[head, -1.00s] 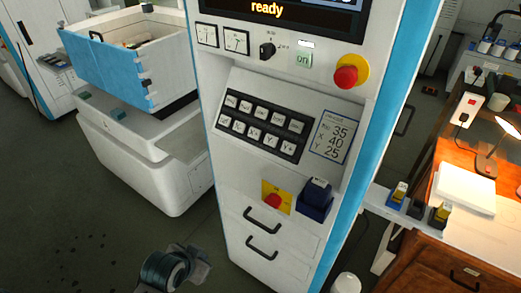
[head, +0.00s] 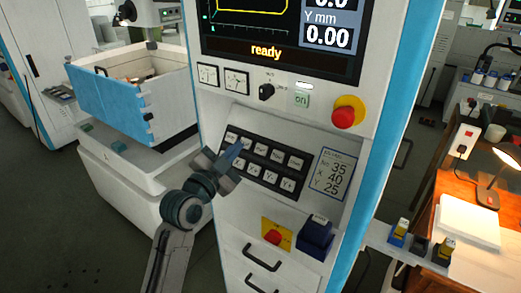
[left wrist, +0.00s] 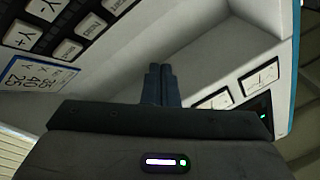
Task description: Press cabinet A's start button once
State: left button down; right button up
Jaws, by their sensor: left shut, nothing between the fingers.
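A white and blue cabinet (head: 215,110) stands in front of me; no letter A is readable on it. Its screen (head: 290,52) reads "ready". My left gripper (head: 236,148) is shut and empty, in front of the upper left of the black keypad (head: 268,175). It is below and left of the "on" button. In the left wrist view the shut fingers (left wrist: 161,84) point toward the panel, and the "on" button is not seen. My right gripper is not in view.
A red knob on yellow (head: 345,113), a black rotary switch (head: 266,91) and two dials (head: 222,76) flank the button. A red and yellow switch (head: 275,234) and a dark blue box (head: 316,236) sit lower. A wooden desk (head: 460,265) stands to the right.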

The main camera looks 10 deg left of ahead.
aim_at(261, 150)
pick_arm(q)
jog(key=shift+r, duration=0.2)
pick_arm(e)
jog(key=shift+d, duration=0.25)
pick_arm(q)
jog(key=shift+f, duration=0.1)
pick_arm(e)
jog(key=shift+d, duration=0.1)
pick_arm(q)
jog(key=shift+w+d+f+b, duration=0.4)
jog(key=shift+w+f+b, duration=0.5)
jog(key=shift+w, duration=0.25)
jog(key=shift+w+d+f+b, duration=0.4)
jog(key=shift+w+f+b, duration=0.4)
jog(key=shift+w+b, duration=0.3)
jog(key=shift+w+d+f+b, duration=0.4)
jog(key=shift+w+f+b, duration=0.5)
jog(key=shift+w, duration=0.25)
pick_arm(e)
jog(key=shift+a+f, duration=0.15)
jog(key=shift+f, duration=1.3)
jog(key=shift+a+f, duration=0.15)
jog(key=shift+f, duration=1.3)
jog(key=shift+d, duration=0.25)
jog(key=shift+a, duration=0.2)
